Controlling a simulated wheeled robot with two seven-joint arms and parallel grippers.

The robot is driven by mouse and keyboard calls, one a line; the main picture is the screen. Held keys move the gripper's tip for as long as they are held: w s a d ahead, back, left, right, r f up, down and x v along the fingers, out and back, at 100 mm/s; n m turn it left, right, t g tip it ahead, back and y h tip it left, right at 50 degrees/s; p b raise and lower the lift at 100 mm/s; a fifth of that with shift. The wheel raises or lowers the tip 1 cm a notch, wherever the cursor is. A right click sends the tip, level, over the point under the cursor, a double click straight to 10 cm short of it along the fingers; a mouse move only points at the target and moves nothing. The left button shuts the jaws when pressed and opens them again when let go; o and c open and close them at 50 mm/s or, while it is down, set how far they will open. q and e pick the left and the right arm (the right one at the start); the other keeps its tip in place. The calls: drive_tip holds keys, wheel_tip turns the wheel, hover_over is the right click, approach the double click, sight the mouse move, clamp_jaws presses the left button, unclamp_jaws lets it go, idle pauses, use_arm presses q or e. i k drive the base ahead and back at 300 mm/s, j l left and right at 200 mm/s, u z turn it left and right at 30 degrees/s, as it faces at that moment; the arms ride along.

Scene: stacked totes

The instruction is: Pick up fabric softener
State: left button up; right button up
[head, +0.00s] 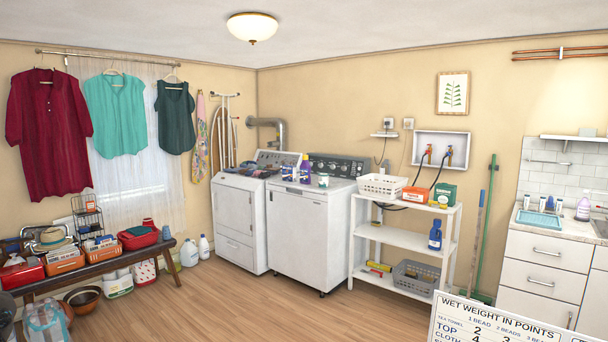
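Several bottles are in the head view, and their labels are too small to read, so I cannot tell which is the fabric softener. A purple bottle (305,171) stands upright on top of the right white machine. A blue bottle (435,236) stands on the middle shelf of the white rack. A jug (189,254) and a white bottle (204,247) stand on the floor beside the bench. Neither of my grippers is in view.
Two white machines (233,222) stand at the back wall beside the white rack (403,235). A loaded wooden bench (105,262) is at left. A sign board (490,322) blocks the lower right. The wood floor (290,315) in the middle is clear.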

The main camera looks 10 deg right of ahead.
sight(305, 167)
drive_tip(key=i+j, duration=0.35)
drive_tip(key=j, duration=0.15)
drive_tip(key=i+j+u, duration=0.1)
drive_tip(key=i+j, duration=0.25)
drive_tip(key=j, duration=0.15)
drive_tip(key=i+z, duration=0.2)
drive_tip(key=i, duration=0.25)
drive_tip(key=i+j+z, duration=0.15)
drive_tip(key=i, duration=0.3)
drive_tip(key=i+j+z, duration=0.2)
drive_tip(key=i, duration=0.25)
drive_tip(key=i+j+z, duration=0.2)
drive_tip(key=i, duration=0.25)
drive_tip(key=i+l, duration=0.1)
drive_tip(key=i, duration=0.7)
drive_tip(key=i+l, duration=0.15)
drive_tip(key=i, duration=0.7)
drive_tip(key=i+l+u, duration=0.1)
drive_tip(key=i, duration=0.7)
